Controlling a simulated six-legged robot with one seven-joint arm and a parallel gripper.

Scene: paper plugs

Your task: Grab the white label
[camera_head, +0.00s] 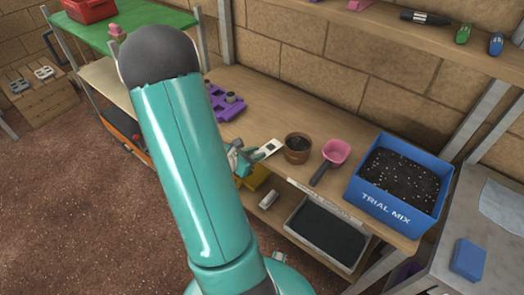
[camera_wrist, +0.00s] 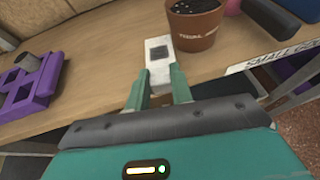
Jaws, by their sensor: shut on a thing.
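The white label (camera_wrist: 159,52) is a small flat white piece with a dark grey square on it. In the wrist view it stands out beyond the fingertips of my gripper (camera_wrist: 158,85), whose two green fingers are shut on its near end. In the head view the label (camera_head: 270,147) shows at the bench's front edge, left of the brown pot, with my gripper (camera_head: 256,155) at its near end. My arm hides part of the gripper there. I cannot tell whether the label touches the bench top.
A brown pot of soil (camera_head: 297,148) stands close right of the label. Further right are a pink scoop (camera_head: 333,157) and a blue "TRIAL MIX" bin (camera_head: 376,205). A purple tray (camera_wrist: 32,87) lies to the left. A dark-filled tray (camera_head: 326,235) sits on the lower shelf.

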